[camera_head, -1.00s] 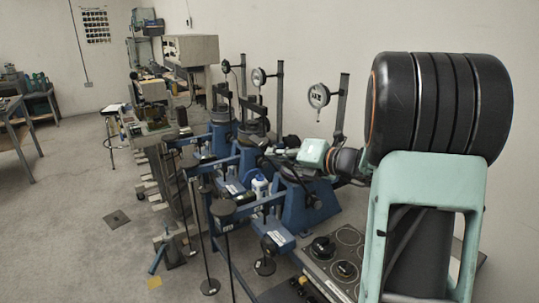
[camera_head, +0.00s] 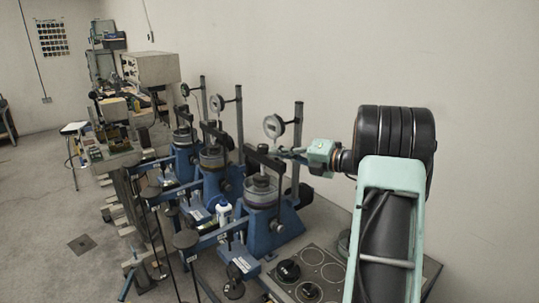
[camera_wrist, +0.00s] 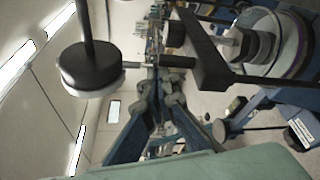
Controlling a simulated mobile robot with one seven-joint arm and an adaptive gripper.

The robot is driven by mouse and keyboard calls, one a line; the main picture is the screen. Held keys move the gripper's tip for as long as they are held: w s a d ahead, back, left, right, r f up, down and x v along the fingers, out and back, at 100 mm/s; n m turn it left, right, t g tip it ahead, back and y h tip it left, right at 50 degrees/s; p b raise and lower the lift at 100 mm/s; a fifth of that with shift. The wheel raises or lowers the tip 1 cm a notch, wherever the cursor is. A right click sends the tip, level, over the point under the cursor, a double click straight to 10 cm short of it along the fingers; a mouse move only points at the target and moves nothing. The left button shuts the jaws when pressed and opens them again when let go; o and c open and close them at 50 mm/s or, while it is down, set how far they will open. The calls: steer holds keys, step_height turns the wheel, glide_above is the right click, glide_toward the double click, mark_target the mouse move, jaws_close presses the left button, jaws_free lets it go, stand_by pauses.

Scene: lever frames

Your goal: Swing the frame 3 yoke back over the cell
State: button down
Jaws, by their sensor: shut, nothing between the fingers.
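The frame 3 yoke (camera_head: 266,158) is a black bar with two legs on the nearest blue lever frame (camera_head: 285,228). It stands about upright, with its crossbar above the round cell (camera_head: 260,192). In the wrist view the yoke (camera_wrist: 207,70) is a dark bracket, and the cell (camera_wrist: 268,40) shows beyond it at upper right. My gripper (camera_head: 284,151) is at the crossbar's right end, level with it. In the wrist view my gripper (camera_wrist: 165,88) has its fingers together and empty, close to the yoke; whether they touch I cannot tell.
A dial gauge (camera_head: 274,126) on a post (camera_head: 297,150) stands just behind my gripper; its dark round body (camera_wrist: 88,70) shows in the wrist view. Two similar lever frames stand farther left. A panel with black knobs (camera_head: 289,270) lies in front.

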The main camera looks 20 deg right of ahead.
steer(key=shift+w+d+r, duration=0.1)
steer(key=shift+d, duration=0.35)
